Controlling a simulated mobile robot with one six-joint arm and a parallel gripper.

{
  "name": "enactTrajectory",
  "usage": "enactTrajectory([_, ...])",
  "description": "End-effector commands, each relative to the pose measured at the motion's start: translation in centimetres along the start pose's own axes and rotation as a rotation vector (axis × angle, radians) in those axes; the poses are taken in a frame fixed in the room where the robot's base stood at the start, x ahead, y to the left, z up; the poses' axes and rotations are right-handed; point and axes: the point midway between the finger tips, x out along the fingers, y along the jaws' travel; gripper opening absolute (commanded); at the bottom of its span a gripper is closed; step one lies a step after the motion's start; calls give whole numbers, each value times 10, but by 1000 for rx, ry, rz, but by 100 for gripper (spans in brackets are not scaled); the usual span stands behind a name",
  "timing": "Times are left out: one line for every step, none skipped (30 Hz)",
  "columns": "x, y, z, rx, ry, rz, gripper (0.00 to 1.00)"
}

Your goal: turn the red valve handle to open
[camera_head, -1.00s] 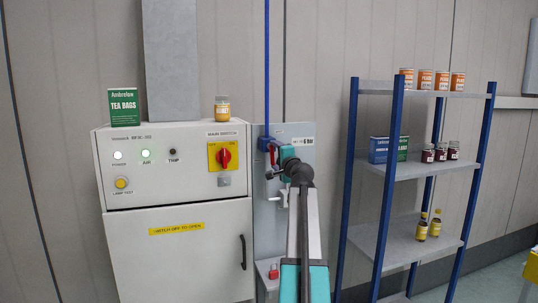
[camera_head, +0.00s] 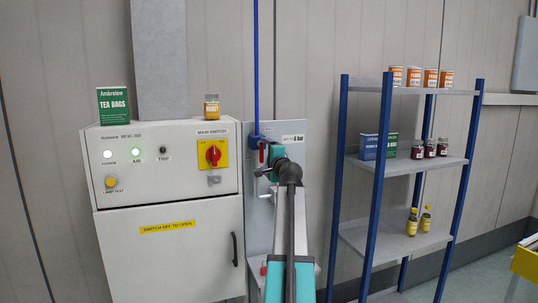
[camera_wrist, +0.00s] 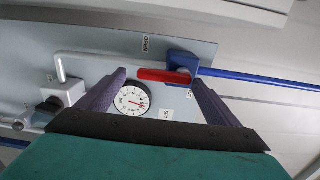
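The red valve handle (camera_head: 262,152) is on a blue valve body on the grey panel in the head view, partly beside my arm. In the wrist view the red handle (camera_wrist: 165,76) runs sideways from the blue valve body (camera_wrist: 183,72), roughly in line with the blue pipe. My gripper (camera_wrist: 158,79) is open, with one dark finger on each side of the handle in the picture. I see no clear contact, and the depth gap cannot be told. In the head view my gripper (camera_head: 268,172) is mostly hidden by my wrist.
A round gauge (camera_wrist: 131,99) sits beside the handle, and a light-coloured fitting (camera_wrist: 63,92) is further left. A control cabinet (camera_head: 170,250) with a red main switch (camera_head: 213,153) stands left of the panel (camera_head: 291,140). A blue-post shelf (camera_head: 400,168) holding goods stands close on the right.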

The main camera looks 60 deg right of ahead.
Motion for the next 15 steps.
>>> enactTrajectory([0, -1, -1, 0, 1, -2, 85])
enactTrajectory([0, -2, -1, 0, 1, -2, 85])
enactTrajectory([0, -2, -2, 0, 2, -3, 85])
enactTrajectory([0, -3, -2, 0, 2, -4, 85])
enactTrajectory([0, -3, -2, 0, 3, -4, 85])
enactTrajectory([0, -4, -2, 0, 3, -5, 85])
enactTrajectory([0, -4, -2, -1, 3, -5, 85])
enactTrajectory([0, -4, -2, -1, 3, -6, 85])
enactTrajectory([-1, -4, -2, -1, 3, -6, 85])
enactTrajectory([-1, -4, -2, -1, 3, -6, 85])
enactTrajectory([-2, -5, -2, -1, 3, -7, 85])
enactTrajectory([-4, -4, -2, 0, 3, -7, 85])
enactTrajectory([-5, -4, -2, 0, 4, -7, 85])
enactTrajectory([-7, -4, -3, 0, 5, -7, 85])
enactTrajectory([-10, -4, -3, 0, 5, -7, 85])
